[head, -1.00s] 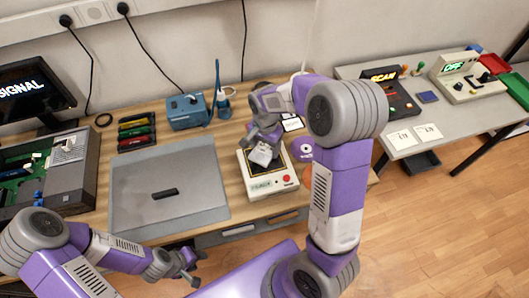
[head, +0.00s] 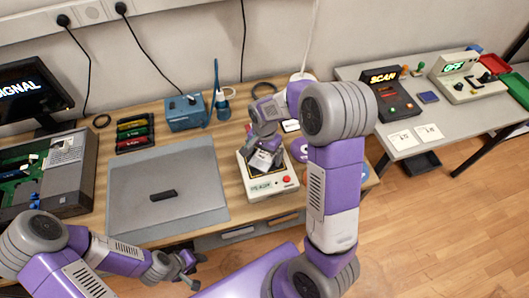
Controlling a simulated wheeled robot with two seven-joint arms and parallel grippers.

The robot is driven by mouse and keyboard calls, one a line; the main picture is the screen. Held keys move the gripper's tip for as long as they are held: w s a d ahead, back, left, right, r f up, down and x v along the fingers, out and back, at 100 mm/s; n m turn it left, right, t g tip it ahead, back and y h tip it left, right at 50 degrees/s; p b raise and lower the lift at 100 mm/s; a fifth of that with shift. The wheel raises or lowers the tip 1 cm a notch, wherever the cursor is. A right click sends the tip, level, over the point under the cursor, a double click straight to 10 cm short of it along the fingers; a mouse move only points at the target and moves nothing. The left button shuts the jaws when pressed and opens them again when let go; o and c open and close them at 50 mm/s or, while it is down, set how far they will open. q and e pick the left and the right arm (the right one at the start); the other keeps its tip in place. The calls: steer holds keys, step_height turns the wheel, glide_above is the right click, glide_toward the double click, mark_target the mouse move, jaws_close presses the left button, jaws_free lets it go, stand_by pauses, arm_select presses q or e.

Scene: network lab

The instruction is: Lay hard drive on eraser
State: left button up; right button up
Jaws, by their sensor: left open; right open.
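The eraser (head: 270,187) is a cream box with a small display and a red button on its front, standing on the wooden table. A small silver-and-dark piece that looks like the hard drive (head: 262,160) is at the eraser's top, partly hidden by my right gripper. Whether it rests flat there I cannot tell. My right gripper (head: 266,147) is open, pointing down right over it; any contact is hidden. My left gripper (head: 188,268) is open and empty, low in front of the table's front edge.
A grey mat (head: 185,200) with a small black bar (head: 163,195) lies left of the eraser. A blue box (head: 186,113) stands behind. A purple disc (head: 299,150) is close on the right. A scanner (head: 390,98) stands on the grey side table.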

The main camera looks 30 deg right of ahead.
mark_target(264, 156)
step_height(264, 156, up, 12)
steer(key=p, duration=0.3)
steer(key=shift+r, duration=0.15)
steer(key=shift+r, duration=0.1)
stand_by(0.4)
